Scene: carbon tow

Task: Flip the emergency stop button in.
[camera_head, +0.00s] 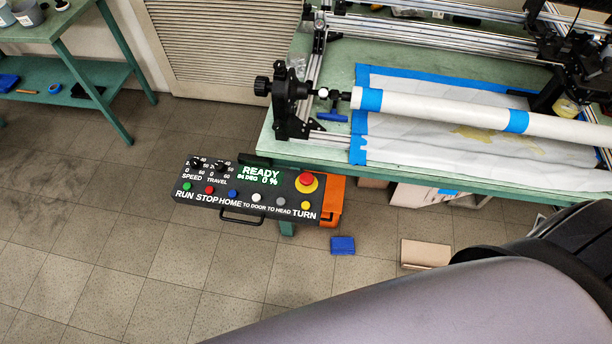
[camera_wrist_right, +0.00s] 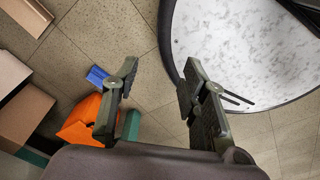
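The emergency stop button (camera_head: 307,182) is a red mushroom knob on a yellow base, at the right end of the black control panel (camera_head: 240,213) in the head view. The panel sits at the table's near left corner, and its display reads READY. My right gripper (camera_wrist_right: 160,82) is open and empty in the right wrist view, with floor tiles between its fingers. No gripper shows in the head view, where a large grey arm link of mine crosses the lower right. The button is not visible in the right wrist view.
The green table (camera_head: 462,178) carries a white roll (camera_head: 440,108) with blue tape on a metal frame. An orange part (camera_head: 331,203) is beside the panel. A blue block (camera_head: 343,245) and a cardboard box (camera_head: 425,254) lie on the floor. Floor left of the panel is clear.

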